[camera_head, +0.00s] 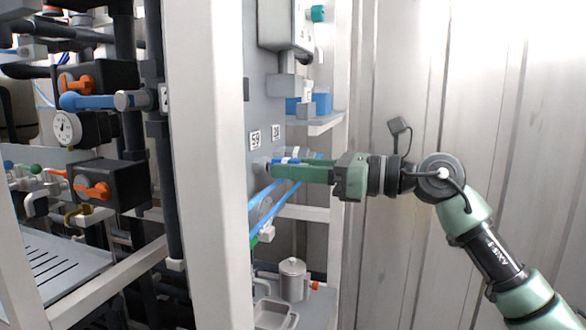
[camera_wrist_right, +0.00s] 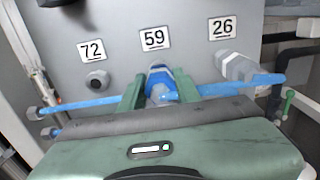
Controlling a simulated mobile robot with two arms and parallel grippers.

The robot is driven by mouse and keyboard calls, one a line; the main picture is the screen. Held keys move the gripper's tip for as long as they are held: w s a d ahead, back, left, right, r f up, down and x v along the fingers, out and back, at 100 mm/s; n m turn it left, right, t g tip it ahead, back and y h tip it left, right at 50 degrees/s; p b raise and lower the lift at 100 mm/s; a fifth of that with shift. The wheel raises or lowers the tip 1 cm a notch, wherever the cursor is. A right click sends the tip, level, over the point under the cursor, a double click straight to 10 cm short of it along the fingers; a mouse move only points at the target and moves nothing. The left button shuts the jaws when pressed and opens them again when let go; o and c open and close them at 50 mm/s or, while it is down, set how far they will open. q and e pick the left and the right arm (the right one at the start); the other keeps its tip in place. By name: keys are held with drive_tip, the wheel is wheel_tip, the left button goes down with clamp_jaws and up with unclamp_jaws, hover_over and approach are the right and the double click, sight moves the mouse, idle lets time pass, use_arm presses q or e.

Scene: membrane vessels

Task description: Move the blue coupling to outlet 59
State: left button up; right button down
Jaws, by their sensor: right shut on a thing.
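The blue coupling (camera_wrist_right: 158,78) sits directly below the label 59 (camera_wrist_right: 152,39) in the right wrist view, in line with outlet 59 on the grey panel. The outlet itself is hidden behind it, so I cannot tell whether it is fully seated. My right gripper (camera_wrist_right: 159,90) has its two green fingers on either side of the coupling and is shut on it. In the head view my right gripper (camera_head: 272,170) reaches in from the right, close to the panel below the labels; a bit of blue shows at its fingers. My left gripper is not in view.
Outlet 72 (camera_wrist_right: 97,80) is a bare dark port to the left. A grey fitting (camera_wrist_right: 238,68) is below label 26, close to the right finger. Blue tubes run below the outlets. A white frame post (camera_head: 205,170) stands left of the panel; a lidded jug (camera_head: 292,280) is below.

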drive_tip(key=shift+w+a, duration=0.15)
drive_tip(key=shift+a, duration=0.35)
idle(0.5)
drive_tip(key=c, duration=0.9)
unclamp_jaws()
drive_tip(key=shift+d+f, duration=0.15)
drive_tip(key=shift+d, duration=0.2)
drive_tip(key=b+v, duration=0.3)
drive_tip(key=v, duration=0.4)
